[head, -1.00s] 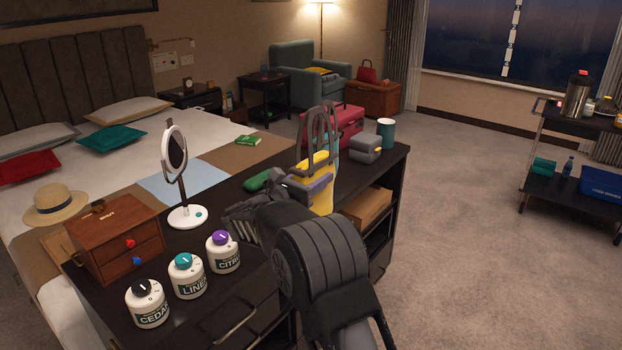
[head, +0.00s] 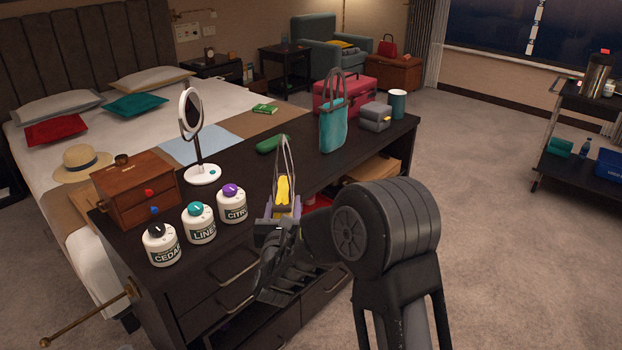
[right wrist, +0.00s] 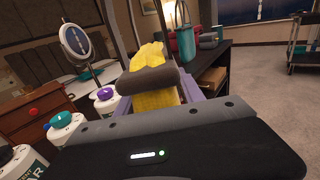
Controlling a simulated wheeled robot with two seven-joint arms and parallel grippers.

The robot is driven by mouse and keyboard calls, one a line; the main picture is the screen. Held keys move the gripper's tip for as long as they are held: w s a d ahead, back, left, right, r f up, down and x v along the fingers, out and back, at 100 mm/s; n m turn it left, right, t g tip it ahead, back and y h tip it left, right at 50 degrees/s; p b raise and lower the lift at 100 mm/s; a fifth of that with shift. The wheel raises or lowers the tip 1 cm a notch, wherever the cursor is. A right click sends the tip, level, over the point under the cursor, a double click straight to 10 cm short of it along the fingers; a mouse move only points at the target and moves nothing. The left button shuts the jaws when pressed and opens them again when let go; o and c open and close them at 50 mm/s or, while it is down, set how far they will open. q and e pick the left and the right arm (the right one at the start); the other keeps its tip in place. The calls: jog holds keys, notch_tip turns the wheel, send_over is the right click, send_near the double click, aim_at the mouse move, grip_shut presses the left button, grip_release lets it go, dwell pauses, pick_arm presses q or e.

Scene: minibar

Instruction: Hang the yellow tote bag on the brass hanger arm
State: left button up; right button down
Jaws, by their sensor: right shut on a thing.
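The yellow tote bag (head: 284,188) is gripped in my right gripper (head: 283,210), in front of the dresser's long side, with its grey looped handles (head: 285,152) standing up. In the right wrist view the bag (right wrist: 158,62) bulges around a dark finger pad; its lower part is hidden. The brass hanger arm (head: 85,315) is a thin rod at the bottom left of the head view, near the dresser's near end, well apart from the bag. My left gripper is not in view.
On the dresser (head: 245,180) stand labelled jars (head: 200,225), a wooden box (head: 135,190), a mirror (head: 200,172), a teal tote (head: 333,125), a red case (head: 345,93) and a teal cup (head: 397,103). A bed lies behind. Carpet (head: 480,190) at right is clear.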

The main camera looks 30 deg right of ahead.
jog(key=s+a+f+n+t+y, duration=0.1)
jog(key=a+f+n+y, duration=0.2)
jog(key=a, duration=0.4)
jog(key=s+a+f+n+t+y, duration=0.1)
jog(key=s+a+f+n+y, duration=0.1)
jog(key=a+y, duration=0.4)
jog(key=shift+a+f+n+t+y, duration=0.35)
jog(key=shift+f+n, duration=0.35)
jog(key=shift+f, duration=0.3)
jog(key=shift+a, duration=0.1)
